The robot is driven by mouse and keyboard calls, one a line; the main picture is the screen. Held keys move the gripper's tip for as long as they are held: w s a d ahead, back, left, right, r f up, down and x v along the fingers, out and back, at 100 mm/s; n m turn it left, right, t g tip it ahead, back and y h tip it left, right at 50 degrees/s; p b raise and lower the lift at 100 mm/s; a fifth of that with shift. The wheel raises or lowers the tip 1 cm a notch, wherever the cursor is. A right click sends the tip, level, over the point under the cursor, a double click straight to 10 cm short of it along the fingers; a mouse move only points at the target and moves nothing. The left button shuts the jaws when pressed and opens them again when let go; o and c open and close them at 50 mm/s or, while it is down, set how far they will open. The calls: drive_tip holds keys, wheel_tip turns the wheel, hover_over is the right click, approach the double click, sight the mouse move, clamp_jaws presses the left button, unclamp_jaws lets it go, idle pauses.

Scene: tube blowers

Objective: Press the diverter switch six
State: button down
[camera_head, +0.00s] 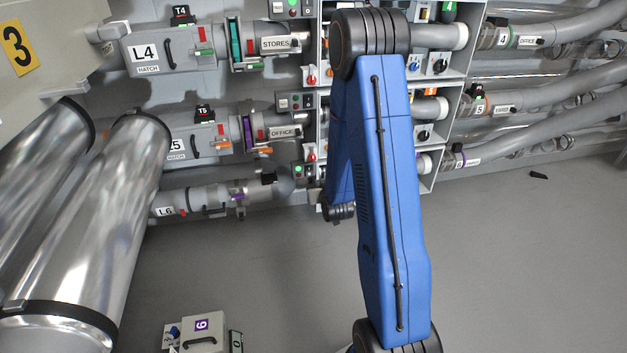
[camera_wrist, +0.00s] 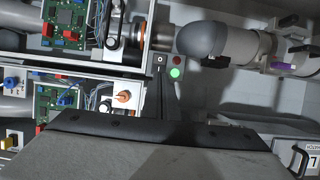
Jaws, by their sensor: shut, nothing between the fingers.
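A small switch panel with a grey rocker switch marked "0" (camera_wrist: 160,60) shows at the upper middle in the wrist view. Beside it are a dull red lamp (camera_wrist: 179,60) and a lit green lamp (camera_wrist: 176,73). This looks like the line six diverter switch; no number is readable on it. In the head view, a panel with a lit green lamp (camera_head: 298,169) sits at the end of the L6 line (camera_head: 180,205). My gripper (camera_wrist: 161,80) is shut and empty, its dark fingertips just below the rocker; contact cannot be told. My blue arm hides the gripper in the head view.
Open cabinet bays with a circuit board (camera_wrist: 65,25), wires and an orange knob (camera_wrist: 124,96) lie left of the fingers. A grey pipe elbow (camera_wrist: 205,42) is close on the right.

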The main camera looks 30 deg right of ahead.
sight(309, 170)
drive_tip(key=x, duration=1.3)
drive_tip(key=shift+w+d, duration=0.15)
drive_tip(key=shift+w, duration=0.1)
drive_tip(key=shift+w+f, duration=0.15)
drive_tip(key=shift+r, duration=0.9)
